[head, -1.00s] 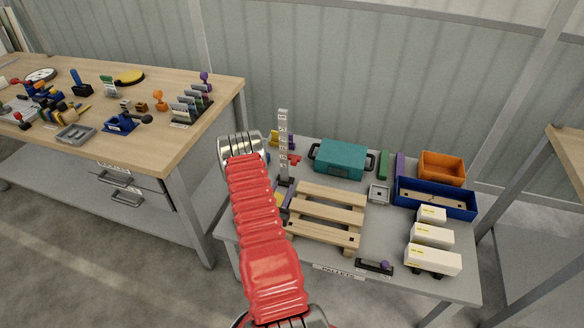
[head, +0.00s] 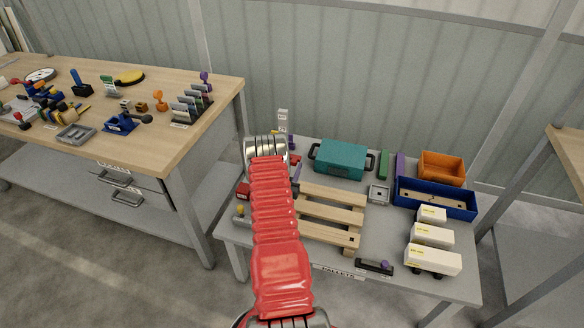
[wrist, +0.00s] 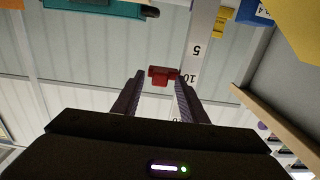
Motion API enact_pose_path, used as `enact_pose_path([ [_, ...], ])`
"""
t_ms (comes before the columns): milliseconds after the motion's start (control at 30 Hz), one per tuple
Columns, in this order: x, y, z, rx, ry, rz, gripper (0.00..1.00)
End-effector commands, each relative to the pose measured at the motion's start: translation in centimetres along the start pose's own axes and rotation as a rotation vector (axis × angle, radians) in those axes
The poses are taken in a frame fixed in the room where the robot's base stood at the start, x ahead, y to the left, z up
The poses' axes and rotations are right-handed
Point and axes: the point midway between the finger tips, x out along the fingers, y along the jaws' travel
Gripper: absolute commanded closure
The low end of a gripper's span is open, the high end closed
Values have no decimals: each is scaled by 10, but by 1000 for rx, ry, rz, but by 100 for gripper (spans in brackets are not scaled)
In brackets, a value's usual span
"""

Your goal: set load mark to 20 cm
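The load mark is a small red slider (wrist: 163,76) on a pale upright scale post (wrist: 202,45). In the wrist view it sits level with the printed 10; a 5 shows further up the picture. My gripper (wrist: 160,82) is open, with its two dark fingers on either side of the red slider at the tips. I cannot tell whether they touch it. In the head view, the top of the post (head: 283,119) and a bit of the red slider (head: 296,159) show beyond my red arm, which hides the rest of the post and my fingers.
A teal case (head: 341,159) stands right of the post. A wooden pallet (head: 332,212) lies in front, close to my arm. A blue bin (head: 436,208), an orange bin (head: 442,166) and white boxes (head: 432,236) fill the right side. The wall is behind.

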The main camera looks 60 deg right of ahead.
Motion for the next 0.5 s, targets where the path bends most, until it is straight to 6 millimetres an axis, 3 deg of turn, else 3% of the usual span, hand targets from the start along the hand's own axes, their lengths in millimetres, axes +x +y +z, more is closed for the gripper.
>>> enact_pose_path([
  [400, 8, 0, 0, -1, 0, 0, 61],
  [500, 8, 0, 0, -1, 0, 0, 68],
])
